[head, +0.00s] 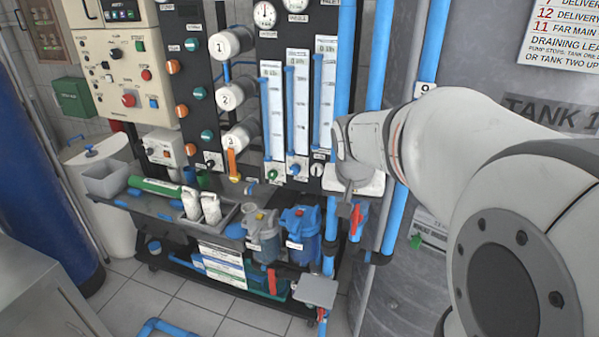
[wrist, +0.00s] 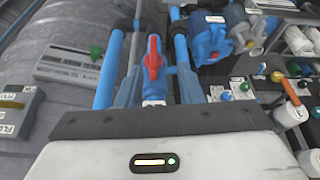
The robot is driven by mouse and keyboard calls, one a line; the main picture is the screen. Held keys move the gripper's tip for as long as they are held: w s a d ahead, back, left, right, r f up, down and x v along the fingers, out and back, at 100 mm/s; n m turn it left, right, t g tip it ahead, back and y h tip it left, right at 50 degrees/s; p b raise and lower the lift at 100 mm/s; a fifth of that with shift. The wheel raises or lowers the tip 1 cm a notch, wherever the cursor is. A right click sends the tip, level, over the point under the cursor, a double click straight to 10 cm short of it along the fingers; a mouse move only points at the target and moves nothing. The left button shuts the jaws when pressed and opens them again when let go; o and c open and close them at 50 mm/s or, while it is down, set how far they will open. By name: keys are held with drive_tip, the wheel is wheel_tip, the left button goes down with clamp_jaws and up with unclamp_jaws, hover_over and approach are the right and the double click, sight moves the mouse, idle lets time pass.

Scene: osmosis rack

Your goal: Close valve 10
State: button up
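A blue valve with a red lever handle (head: 356,219) sits on the blue pipework at the lower middle right of the head view. Its red handle (wrist: 153,58) is also near the top middle of the wrist view, lying roughly along the pipe. I cannot read a number 10 on it. My gripper (head: 348,196) is just above this handle in the head view, pointing down. In the wrist view its pale body and dark front bar (wrist: 160,121) fill the bottom, with the handle beyond. The fingers are not clear, and contact with the handle cannot be told.
Blue vertical pipes (head: 377,60) stand close to my arm, with a tag reading 9 (head: 427,89). Blue filter housings (head: 301,229) are left of the valve. Other red handles (head: 272,281) are lower down. A grey tank (head: 490,75) stands behind.

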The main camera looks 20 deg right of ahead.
sight(356, 209)
drive_tip(key=shift+m, duration=0.6)
drive_tip(key=w+d+f, duration=0.2)
drive_tip(key=shift+w+d, duration=0.35)
drive_tip(key=x, duration=0.6)
drive_tip(key=shift+w+d+f, duration=0.15)
drive_tip(key=shift+d+f, duration=0.05)
drive_tip(key=shift+f, duration=0.1)
drive_tip(key=shift+c, duration=0.2)
clamp_jaws()
